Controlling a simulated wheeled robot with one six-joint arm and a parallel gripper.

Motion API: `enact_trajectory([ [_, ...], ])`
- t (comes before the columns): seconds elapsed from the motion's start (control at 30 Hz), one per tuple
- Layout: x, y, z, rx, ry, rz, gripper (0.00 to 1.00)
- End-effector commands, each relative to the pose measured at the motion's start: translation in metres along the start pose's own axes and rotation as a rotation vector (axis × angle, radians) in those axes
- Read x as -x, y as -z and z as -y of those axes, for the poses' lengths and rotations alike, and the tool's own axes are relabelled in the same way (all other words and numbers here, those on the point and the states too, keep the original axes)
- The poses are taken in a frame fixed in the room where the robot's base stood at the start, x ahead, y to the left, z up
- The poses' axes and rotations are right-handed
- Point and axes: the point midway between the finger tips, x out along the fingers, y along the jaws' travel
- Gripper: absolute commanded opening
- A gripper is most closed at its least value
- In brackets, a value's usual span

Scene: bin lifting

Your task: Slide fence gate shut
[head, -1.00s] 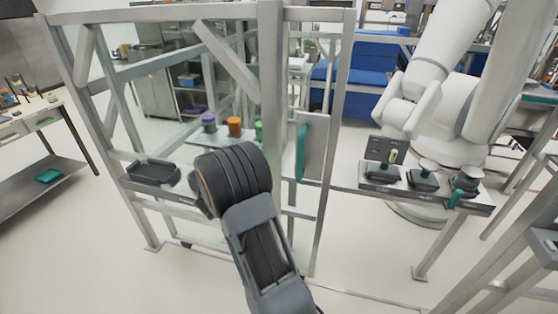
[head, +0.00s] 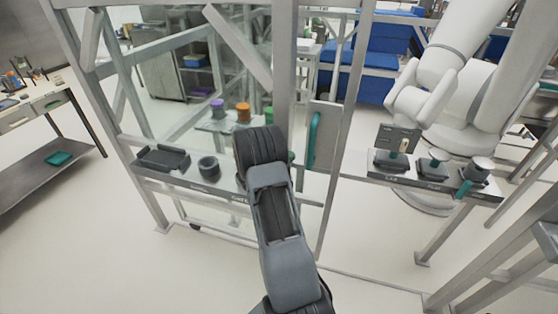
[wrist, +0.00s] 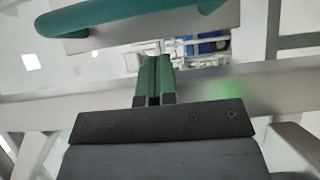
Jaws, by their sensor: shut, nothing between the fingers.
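The fence gate is part of a grey metal frame with clear panels; I cannot tell exactly where it ends and the fixed fence begins. Its teal upright handle (head: 314,140) sits on a pale plate right of a thick post (head: 285,75). In the wrist view the handle (wrist: 130,20) crosses the top. My gripper (wrist: 153,62) has green fingers, closed together and empty, just below the handle in that view and seemingly apart from it. In the head view my arm hides most of the gripper, left of the handle.
A ledge left of my arm holds a black tray (head: 162,158) and a round dark holder (head: 208,167). A ledge at right carries several dark devices with a teal lever (head: 464,188). A white robot arm (head: 450,100) stands beyond the fence. The floor at front left is clear.

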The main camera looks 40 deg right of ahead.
Motion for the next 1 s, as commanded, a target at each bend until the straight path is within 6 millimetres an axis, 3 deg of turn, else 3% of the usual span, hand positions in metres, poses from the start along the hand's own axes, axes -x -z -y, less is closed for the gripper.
enact_trajectory([
  [0.33, -0.026, -0.026, -0.001, 0.000, 0.001, 0.004, 0.00],
  [1.0, -0.030, -0.026, 0.000, -0.001, 0.001, -0.009, 0.00],
])
